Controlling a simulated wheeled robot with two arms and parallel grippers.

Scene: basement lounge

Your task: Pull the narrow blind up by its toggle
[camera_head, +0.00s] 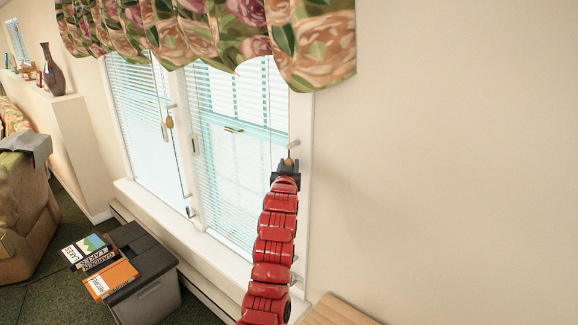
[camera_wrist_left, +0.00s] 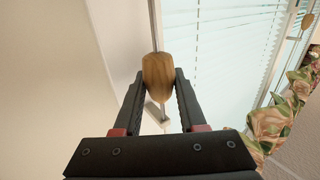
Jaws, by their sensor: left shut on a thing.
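Two white slatted blinds hang side by side in the window, a left one (camera_head: 135,95) and a right one (camera_head: 235,140). My left gripper (camera_head: 287,169) is at the right edge of the right blind. It is shut on a wooden toggle (camera_head: 290,160), which hangs on a cord. In the left wrist view the toggle (camera_wrist_left: 158,76) sits between the fingertips of the gripper (camera_wrist_left: 158,82), with the cord rising above it. A second wooden toggle (camera_head: 169,122) hangs free by the left blind. My right gripper is not in view.
A floral valance (camera_head: 210,35) covers the blinds' tops. A window sill (camera_head: 190,232) runs below. A dark-lidded box (camera_head: 150,280) with books (camera_head: 108,280) stands at lower left, near an armchair (camera_head: 25,215). A wooden surface (camera_head: 338,312) is at the bottom. The right wall is bare.

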